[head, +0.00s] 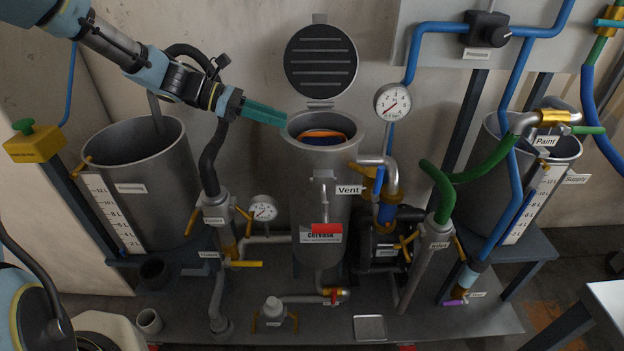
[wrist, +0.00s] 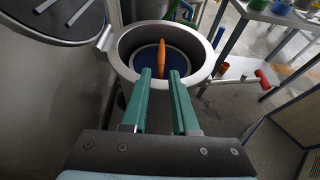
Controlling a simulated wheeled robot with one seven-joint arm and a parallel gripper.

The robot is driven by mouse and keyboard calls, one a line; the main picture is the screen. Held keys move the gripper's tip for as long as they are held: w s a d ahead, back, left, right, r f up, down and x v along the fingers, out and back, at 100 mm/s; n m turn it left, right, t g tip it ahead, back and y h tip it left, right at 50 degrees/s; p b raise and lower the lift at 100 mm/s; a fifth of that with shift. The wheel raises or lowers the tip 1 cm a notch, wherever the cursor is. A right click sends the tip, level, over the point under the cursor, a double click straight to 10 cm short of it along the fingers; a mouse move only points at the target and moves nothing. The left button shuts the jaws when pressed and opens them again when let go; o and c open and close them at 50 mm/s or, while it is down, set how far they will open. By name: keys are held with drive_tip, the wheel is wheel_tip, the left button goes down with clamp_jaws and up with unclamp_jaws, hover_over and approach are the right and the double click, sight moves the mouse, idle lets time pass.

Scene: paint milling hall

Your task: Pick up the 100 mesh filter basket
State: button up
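A filter basket sits inside the open grey filter vessel (head: 341,185). In the head view its blue part (head: 322,141) and orange handle (head: 324,133) show just below the rim. In the wrist view the orange handle (wrist: 162,55) stands up over the blue round basket (wrist: 149,57). No mesh number on it is readable. My gripper (head: 286,122) is at the vessel's left rim in the head view. In the wrist view my gripper (wrist: 160,73) has its two green fingers apart, with nothing between them, pointing toward the handle. The basket's lower part is hidden in the vessel.
The vessel's round lid (head: 320,62) stands open behind it. A pressure gauge (head: 393,102) and the vent pipe (head: 378,162) are close on the right. A grey tank (head: 150,190) stands left. The wrist view shows a table (wrist: 285,20) with coloured items at upper right.

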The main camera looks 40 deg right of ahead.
drive_tip(key=x, duration=1)
drive_tip(key=shift+s+a+f+p, duration=0.1)
drive_tip(key=shift+s+p, duration=0.05)
drive_tip(key=shift+p, duration=0.2)
clamp_jaws()
idle(1.0)
